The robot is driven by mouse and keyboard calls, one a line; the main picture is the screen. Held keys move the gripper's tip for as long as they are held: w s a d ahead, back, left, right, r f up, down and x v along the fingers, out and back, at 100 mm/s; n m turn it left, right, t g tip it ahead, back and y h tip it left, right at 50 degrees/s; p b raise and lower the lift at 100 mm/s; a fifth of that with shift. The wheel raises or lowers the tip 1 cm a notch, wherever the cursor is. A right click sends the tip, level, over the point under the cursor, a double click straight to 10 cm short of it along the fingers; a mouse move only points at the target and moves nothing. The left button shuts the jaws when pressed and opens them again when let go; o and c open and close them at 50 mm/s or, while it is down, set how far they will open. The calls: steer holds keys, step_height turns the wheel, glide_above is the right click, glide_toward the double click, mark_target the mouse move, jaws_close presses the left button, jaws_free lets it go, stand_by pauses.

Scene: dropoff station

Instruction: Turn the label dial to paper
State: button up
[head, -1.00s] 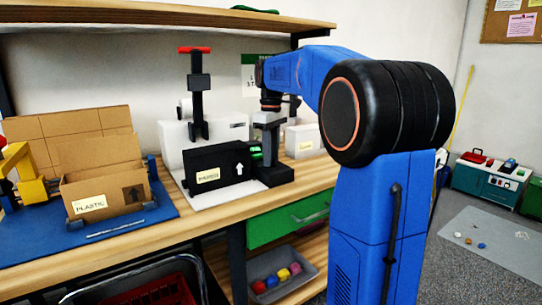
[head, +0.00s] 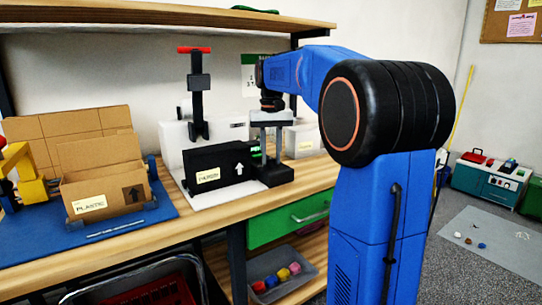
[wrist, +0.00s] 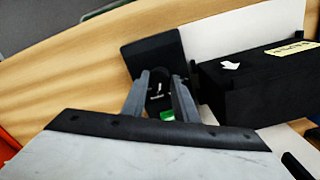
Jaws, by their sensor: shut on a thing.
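The label dial (wrist: 157,101) is a small dark knob with a pale mark, seen between my fingers in the wrist view. It sits by a black block (wrist: 152,55), which also shows on the bench in the head view (head: 276,174). My gripper (wrist: 160,80) points down and is shut on the dial; in the head view the hand (head: 275,118) is above the block. A black box (head: 218,166) with a pale label and a white arrow stands just left of it. The label's word is too blurred to read. The fingers hide much of the dial.
A white machine with a black post and red handle (head: 194,50) stands behind the box. An open cardboard box marked PLASTIC (head: 105,190) sits on a blue mat (head: 150,214) at left. A grey bin (head: 285,281) holds several coloured pieces below. The bench front is clear.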

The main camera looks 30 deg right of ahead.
mark_target(271, 159)
steer(key=shift+m, duration=0.5)
steer(key=o, duration=1.1)
steer(key=shift+c, duration=0.2)
steer(key=shift+r, duration=0.15)
step_height(271, 159, up, 17)
steer(key=shift+r, duration=0.1)
